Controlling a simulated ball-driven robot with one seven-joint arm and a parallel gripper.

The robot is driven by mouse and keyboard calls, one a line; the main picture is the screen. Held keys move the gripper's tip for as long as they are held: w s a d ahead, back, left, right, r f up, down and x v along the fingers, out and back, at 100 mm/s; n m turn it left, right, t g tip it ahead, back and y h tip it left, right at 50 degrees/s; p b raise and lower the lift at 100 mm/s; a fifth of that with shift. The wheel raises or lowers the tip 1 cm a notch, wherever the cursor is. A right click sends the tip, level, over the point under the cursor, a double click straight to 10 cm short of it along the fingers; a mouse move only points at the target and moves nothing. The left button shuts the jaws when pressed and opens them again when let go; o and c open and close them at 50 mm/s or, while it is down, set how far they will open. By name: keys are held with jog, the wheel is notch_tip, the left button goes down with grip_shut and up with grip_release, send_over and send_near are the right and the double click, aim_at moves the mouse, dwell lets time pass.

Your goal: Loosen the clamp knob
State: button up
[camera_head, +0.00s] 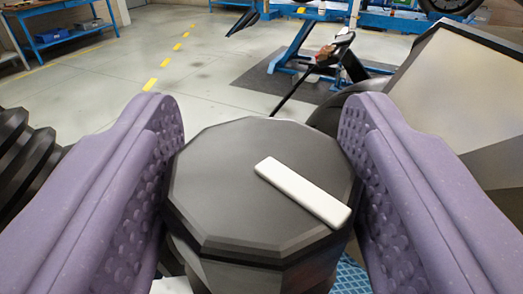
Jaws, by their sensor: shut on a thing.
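The clamp knob (225,200) is a black, many-sided knob with a flat top, in the lower middle of the head camera view. A raised white bar (303,190) lies across its top, slanting from upper left to lower right. My gripper (258,170) has two purple, dimpled fingers, one at the left side and one at the right side of the knob. The gripper is shut on the knob. The knob's lower part and what it is fixed to are mostly hidden.
Black ribbed parts (28,160) stand close at the left. A large dark and grey angular body (455,90) stands close at the right. Behind are open grey floor with a yellow dashed line (165,62), a blue bench (60,30) and a blue lift frame (295,45).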

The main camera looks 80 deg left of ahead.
jog(key=shift+r+n+g, duration=0.15)
jog(key=shift+n+g, duration=0.15)
jog(key=shift+g, duration=0.2)
jog(key=o, duration=0.9)
jog(key=shift+o, duration=0.2)
